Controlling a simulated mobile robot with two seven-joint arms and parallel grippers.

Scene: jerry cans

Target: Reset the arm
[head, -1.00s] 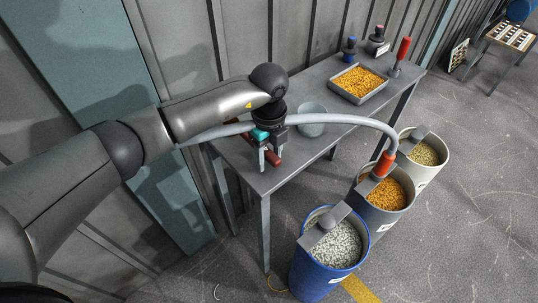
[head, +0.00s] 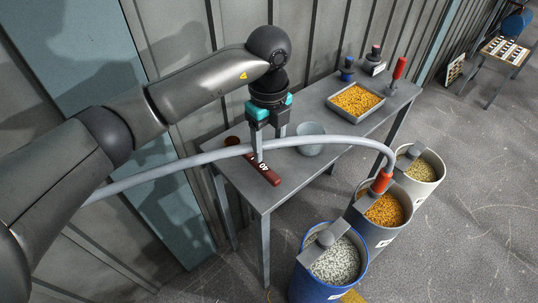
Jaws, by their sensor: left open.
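My left arm reaches in from the left in the head view. My left gripper (head: 268,148) points down over the grey table's left part, open and empty, its fingers apart. A dark red bar (head: 262,170) with white markings lies on the table just below and in front of the fingers. A grey hose (head: 335,140) arches across the view in front of the gripper and ends in a red-orange nozzle (head: 381,182) over the middle barrel. My right gripper is not in view.
A grey cup (head: 311,139) stands right of the gripper. The table (head: 300,172) also holds a tray (head: 381,104) of orange pieces, bottles and a red-handled tool (head: 398,70). Blue (head: 318,285), grey (head: 372,232) and white (head: 424,185) barrels stand on the floor in front.

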